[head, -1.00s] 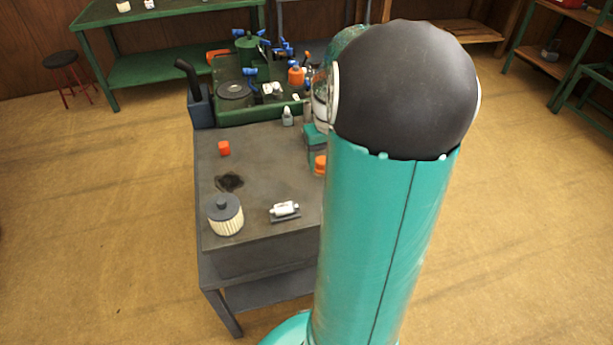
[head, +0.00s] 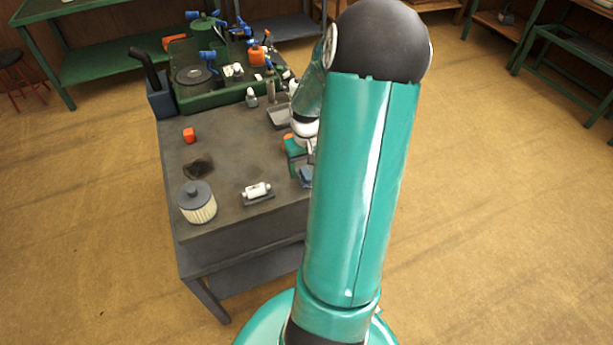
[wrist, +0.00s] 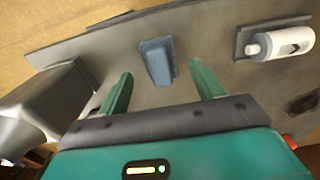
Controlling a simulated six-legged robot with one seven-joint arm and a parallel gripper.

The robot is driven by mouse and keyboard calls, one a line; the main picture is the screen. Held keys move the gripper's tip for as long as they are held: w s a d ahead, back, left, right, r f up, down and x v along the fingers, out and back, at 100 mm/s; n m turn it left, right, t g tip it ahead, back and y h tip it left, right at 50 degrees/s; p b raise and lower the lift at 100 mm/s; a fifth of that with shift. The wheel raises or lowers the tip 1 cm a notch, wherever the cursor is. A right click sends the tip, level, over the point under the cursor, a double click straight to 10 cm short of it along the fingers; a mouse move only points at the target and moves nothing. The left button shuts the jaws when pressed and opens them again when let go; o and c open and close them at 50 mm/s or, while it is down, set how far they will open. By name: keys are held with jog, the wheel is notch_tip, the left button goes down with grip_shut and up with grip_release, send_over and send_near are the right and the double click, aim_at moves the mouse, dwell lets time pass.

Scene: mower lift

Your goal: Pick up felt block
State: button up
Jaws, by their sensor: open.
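A blue-grey block, which looks like the felt block (wrist: 157,57), lies on the grey bench top near its edge. In the head view the block (head: 305,177) shows at the bench's right side, partly hidden by my arm. My gripper (wrist: 161,70) is open and empty. In the wrist view its two green fingers are spread, one to each side of the block's near end. The block lies mostly beyond the fingertips, and I cannot tell the height between them.
A white cylinder in a dark holder (head: 257,193) lies left of the block. A ribbed filter (head: 197,204), an orange cap (head: 189,135), a metal tray (head: 281,116) and a small bottle (head: 251,97) are also on the bench. The green mower deck (head: 212,94) stands at the back.

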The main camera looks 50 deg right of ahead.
jog(key=shift+f, duration=1.4)
jog(key=c, duration=1.1)
jog(key=shift+o, duration=0.2)
jog(key=shift+r, duration=0.1)
jog(key=shift+r, duration=0.45)
jog(key=r, duration=0.2)
jog(key=shift+s+r, duration=0.25)
jog(key=shift+r, duration=0.1)
jog(key=s+r, duration=0.9)
jog(key=s, duration=0.4)
jog(key=shift+s+a, duration=0.15)
jog(key=shift+s, duration=0.15)
